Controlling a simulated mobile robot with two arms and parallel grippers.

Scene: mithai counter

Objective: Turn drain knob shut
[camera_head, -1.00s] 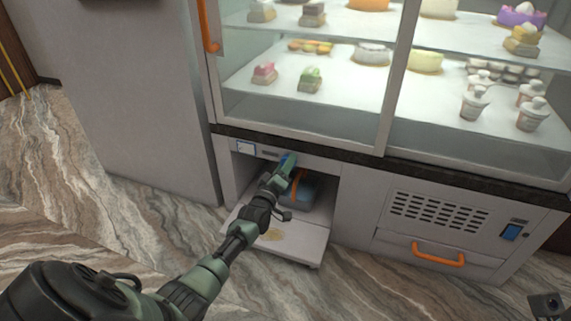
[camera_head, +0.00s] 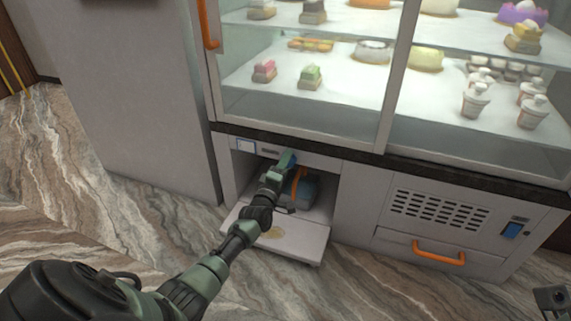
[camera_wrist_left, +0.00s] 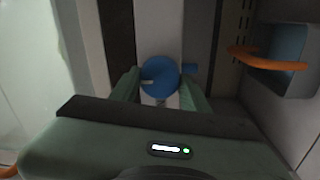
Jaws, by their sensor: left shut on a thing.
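The drain knob (camera_wrist_left: 160,77) is a round blue disc in the middle of the left wrist view, with a pale mark at its left side. The fingers of my left gripper (camera_wrist_left: 160,92) are on both sides of it, shut on it. In the head view my left gripper (camera_head: 285,164) reaches the top of the open compartment under the display case. There the knob shows only as a bit of blue, mostly hidden by the gripper. A small dark part of my right arm shows at the lower right corner; its jaws cannot be made out.
The compartment's flap (camera_head: 300,240) lies folded down in front. A vent grille (camera_head: 440,212) and an orange drawer handle (camera_head: 438,253) are to the right. The glass case with sweets stands above.

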